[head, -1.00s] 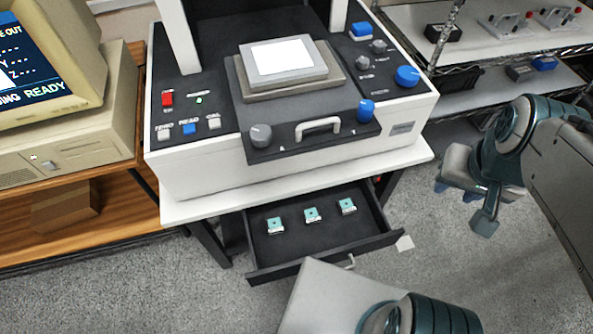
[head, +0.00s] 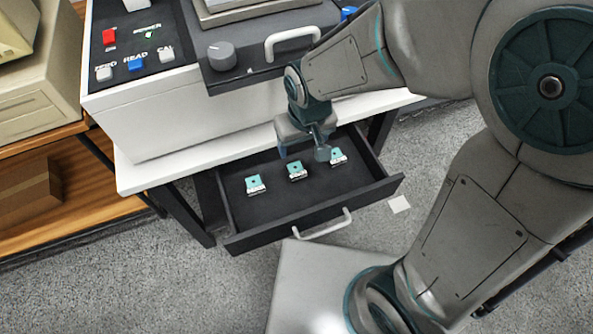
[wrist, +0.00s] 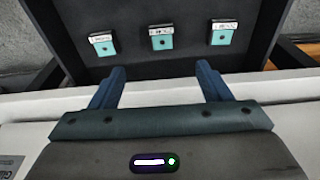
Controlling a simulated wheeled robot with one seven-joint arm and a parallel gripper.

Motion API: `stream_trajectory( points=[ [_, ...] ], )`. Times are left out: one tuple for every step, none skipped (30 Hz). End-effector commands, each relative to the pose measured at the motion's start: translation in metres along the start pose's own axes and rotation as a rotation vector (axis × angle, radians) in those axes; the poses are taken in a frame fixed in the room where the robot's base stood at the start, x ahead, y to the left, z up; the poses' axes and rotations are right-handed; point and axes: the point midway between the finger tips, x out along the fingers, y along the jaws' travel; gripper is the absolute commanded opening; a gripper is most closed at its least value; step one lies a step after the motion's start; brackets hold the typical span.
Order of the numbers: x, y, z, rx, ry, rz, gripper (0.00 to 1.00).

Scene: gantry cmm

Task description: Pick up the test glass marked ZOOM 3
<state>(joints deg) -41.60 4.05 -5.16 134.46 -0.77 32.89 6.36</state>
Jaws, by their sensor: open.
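Three small teal test glasses with white labels stand in a row in the open black drawer: a left one (head: 255,184), a middle one (head: 296,170) and a right one (head: 338,156). The wrist view shows the row reversed: left (wrist: 103,44), middle (wrist: 161,38), right (wrist: 222,34). The label print is too small to read, so I cannot tell which is ZOOM 3. My gripper (head: 303,153) is open and empty, above the drawer's rear part. In the wrist view its blue fingers (wrist: 161,75) point towards the middle glass, apart from it.
The drawer (head: 290,228) has raised walls and a pale front handle (head: 325,225). The white table edge (head: 160,178) and the measuring machine (head: 190,120) lie behind it, close to my gripper. A wooden shelf (head: 90,215) stands at left.

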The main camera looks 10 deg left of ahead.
Motion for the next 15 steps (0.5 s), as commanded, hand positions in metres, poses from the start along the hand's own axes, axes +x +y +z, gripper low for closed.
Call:
stream_trajectory(
  points=[
    [0.007, -0.004, 0.000, -0.010, -0.001, 0.000, 0.71],
    [0.009, -0.005, -0.001, -0.012, -0.001, -0.001, 0.71],
    [0.013, -0.006, -0.001, -0.014, -0.002, -0.001, 0.71],
    [0.017, -0.006, -0.001, -0.015, -0.004, 0.000, 0.71],
    [0.021, -0.006, -0.001, -0.016, -0.005, 0.000, 0.71],
    [0.028, -0.006, -0.001, -0.016, -0.005, 0.000, 0.71],
    [0.035, -0.006, 0.000, -0.015, -0.006, 0.000, 0.71],
    [0.041, -0.006, 0.000, -0.015, -0.006, 0.001, 0.71],
    [0.049, -0.006, 0.000, -0.015, -0.007, 0.001, 0.71],
    [0.055, -0.006, 0.000, -0.014, -0.006, 0.000, 0.71],
    [0.061, -0.006, -0.001, -0.014, -0.006, 0.000, 0.71],
    [0.069, -0.006, 0.000, -0.014, -0.006, 0.000, 0.71],
    [0.073, -0.006, -0.001, -0.014, -0.004, 0.000, 0.71],
    [0.078, -0.006, -0.001, -0.014, -0.005, 0.000, 0.71],
    [0.083, -0.005, -0.001, -0.014, -0.004, 0.000, 0.71]
  ],
)
